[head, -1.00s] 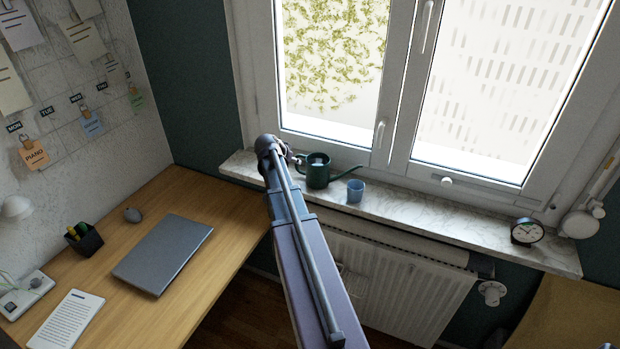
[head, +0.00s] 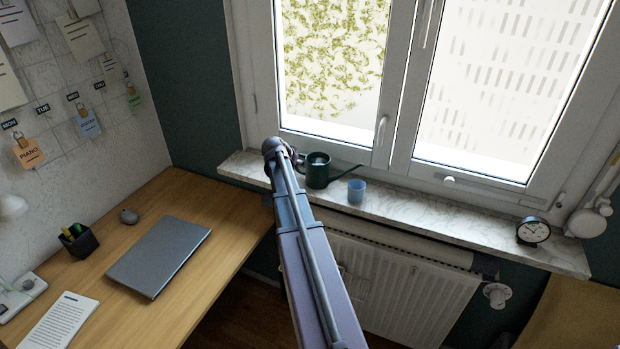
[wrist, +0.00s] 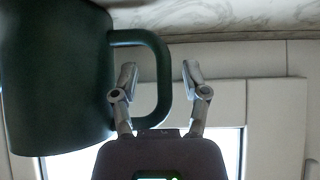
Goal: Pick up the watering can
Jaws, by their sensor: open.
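The dark green watering can (head: 318,172) stands on the marble windowsill (head: 430,215), its spout pointing right in the head view. In the wrist view the can's body (wrist: 50,75) fills the left side, upside down, with its looped handle (wrist: 162,85) to the right. My gripper (wrist: 160,70) is open around the outer bar of the handle. One finger shows within the handle loop and the other just outside it. I cannot tell whether either finger touches the handle. In the head view my arm mostly hides the gripper, left of the can.
A blue cup (head: 357,190) stands on the sill just right of the can, below its spout. An alarm clock (head: 533,231) is at the sill's right end. The window (head: 385,130) rises close behind. A desk with a laptop (head: 160,255) lies left, and a radiator (head: 400,275) is below.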

